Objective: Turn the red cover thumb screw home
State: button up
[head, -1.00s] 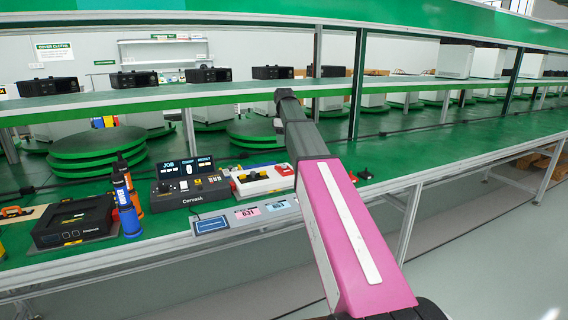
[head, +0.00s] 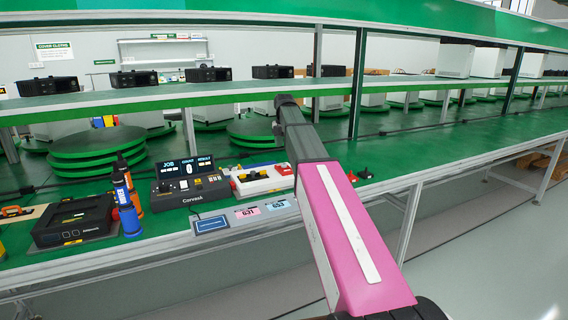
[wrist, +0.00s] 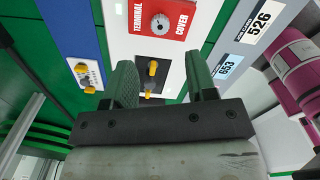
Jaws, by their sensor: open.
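In the wrist view, a red plate (wrist: 181,14) lettered "TERMINAL COVER" lies at the top of the picture. A round pale screw head or dial (wrist: 160,23) with dark marks sits on it; its turned state cannot be told. My gripper (wrist: 160,63) is open, with its two green fingers apart and nothing between them that they grip. The red plate lies beyond the fingertips, and I see no contact. In the head view, a white unit with red and yellow parts (head: 262,182) stands on the bench, partly behind my arm; my gripper is not visible there.
A black plate with a yellow knob (wrist: 152,68) shows between the fingers. A white block with yellow parts (wrist: 84,75) lies left. The control box (head: 188,190), blue bottle (head: 126,205) and black case (head: 75,222) stand left on the bench. Small red pieces (head: 364,173) lie right of my arm.

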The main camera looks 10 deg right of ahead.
aim_at(284, 164)
notch_tip(284, 164, down, 8)
jog(key=shift+f, duration=0.25)
